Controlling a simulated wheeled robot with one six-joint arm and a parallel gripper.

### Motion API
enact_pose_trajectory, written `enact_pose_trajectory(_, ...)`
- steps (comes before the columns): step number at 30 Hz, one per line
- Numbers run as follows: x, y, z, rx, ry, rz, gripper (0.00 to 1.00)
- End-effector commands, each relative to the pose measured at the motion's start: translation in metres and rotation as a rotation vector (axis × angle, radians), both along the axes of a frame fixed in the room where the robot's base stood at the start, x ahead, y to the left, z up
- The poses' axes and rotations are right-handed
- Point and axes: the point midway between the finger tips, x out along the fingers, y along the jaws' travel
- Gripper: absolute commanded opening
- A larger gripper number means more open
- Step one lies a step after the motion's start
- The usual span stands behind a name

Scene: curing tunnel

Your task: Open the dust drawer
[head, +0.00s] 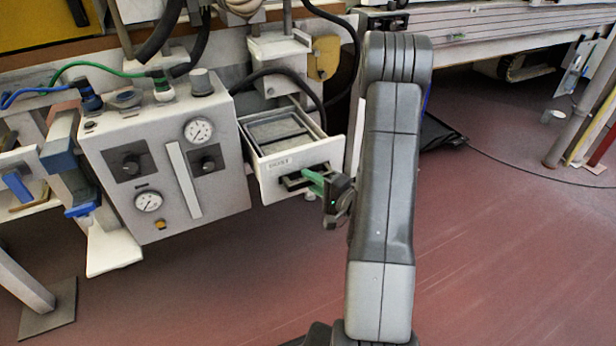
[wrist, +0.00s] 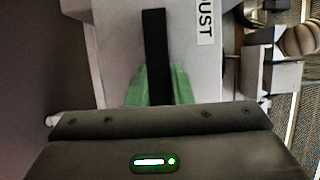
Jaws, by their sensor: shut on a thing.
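The dust drawer (head: 266,178) is a white drawer with a "DUST" label, beside the white control box. It stands out of its housing, and its open top shows a grey inside with a divider. Its front also shows in the wrist view (wrist: 107,45). A dark handle bar (wrist: 155,60) crosses the front. My gripper (head: 313,179) is at the drawer front, its green fingers (wrist: 180,85) on both sides of the handle bar and shut on it. The fingertips are partly hidden by the handle and gripper body.
The control box (head: 170,165) with gauges and knobs stands left of the drawer. Hoses and a green cable (head: 95,66) run above it. A dark cable (head: 520,168) lies on the red floor at right. The floor in front of the drawer is clear apart from my arm.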

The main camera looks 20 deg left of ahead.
Motion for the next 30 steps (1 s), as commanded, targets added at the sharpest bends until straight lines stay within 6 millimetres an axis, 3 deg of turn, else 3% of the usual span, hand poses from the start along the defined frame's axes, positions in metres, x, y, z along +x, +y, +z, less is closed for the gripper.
enact_pose_trajectory(12,-0.001,-0.002,0.0,-0.001,0.0,-0.002,0.0)
enact_pose_trajectory(13,-0.001,-0.002,0.0,-0.001,0.0,-0.002,0.24)
enact_pose_trajectory(16,-0.001,-0.002,0.0,-0.001,0.0,-0.001,0.42)
enact_pose_trajectory(25,-0.001,-0.003,0.0,0.0,0.0,-0.001,0.42)
enact_pose_trajectory(30,-0.004,-0.013,0.0,-0.001,0.001,-0.004,0.42)
